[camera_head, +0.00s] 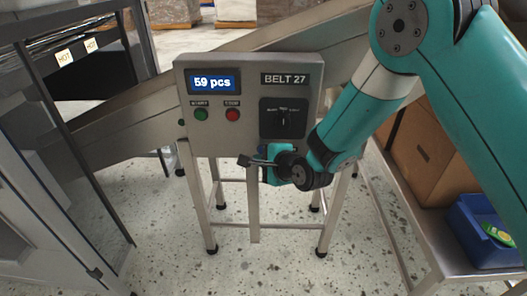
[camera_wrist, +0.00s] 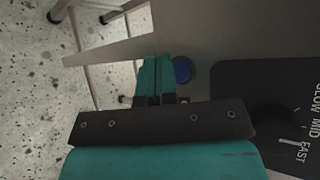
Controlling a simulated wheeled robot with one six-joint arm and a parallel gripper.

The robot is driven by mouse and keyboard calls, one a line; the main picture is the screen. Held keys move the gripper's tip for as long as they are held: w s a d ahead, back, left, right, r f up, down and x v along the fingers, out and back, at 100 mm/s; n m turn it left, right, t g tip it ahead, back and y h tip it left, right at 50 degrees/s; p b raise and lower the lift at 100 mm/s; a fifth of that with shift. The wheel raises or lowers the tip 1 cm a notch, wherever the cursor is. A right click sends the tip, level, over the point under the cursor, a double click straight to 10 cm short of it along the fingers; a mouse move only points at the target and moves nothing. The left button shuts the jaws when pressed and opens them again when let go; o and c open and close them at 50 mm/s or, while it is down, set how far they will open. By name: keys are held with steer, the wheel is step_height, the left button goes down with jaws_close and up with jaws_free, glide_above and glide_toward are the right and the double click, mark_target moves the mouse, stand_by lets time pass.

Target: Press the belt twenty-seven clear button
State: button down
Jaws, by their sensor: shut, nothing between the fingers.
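The grey control panel (camera_head: 222,140) marked BELT 27 faces me in the head view. Its display (camera_head: 212,83) reads "59 pcs". In the wrist view a round blue button (camera_wrist: 183,70) sits on the panel, with no readable label; I take it for the clear button. In the head view my gripper and arm hide that spot. My gripper (camera_head: 270,149) is shut and empty at the panel's lower edge, below the dial. In the wrist view its teal fingertips (camera_wrist: 155,60) are just left of the blue button; whether they touch the panel is unclear.
A green start button (camera_head: 201,114) and a red stop button (camera_head: 233,115) are under the display. A black speed dial (camera_head: 284,118) is close above my gripper; it also shows in the wrist view (camera_wrist: 275,125). A side table with a cardboard box (camera_head: 432,150) and blue bin (camera_head: 484,232) stands right.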

steer(key=shift+w, duration=0.35)
steer(key=shift+w, duration=0.4)
stand_by(0.6)
steer(key=shift+s, duration=0.85)
steer(key=shift+s+p, duration=1.05)
steer(key=shift+s, duration=1.45)
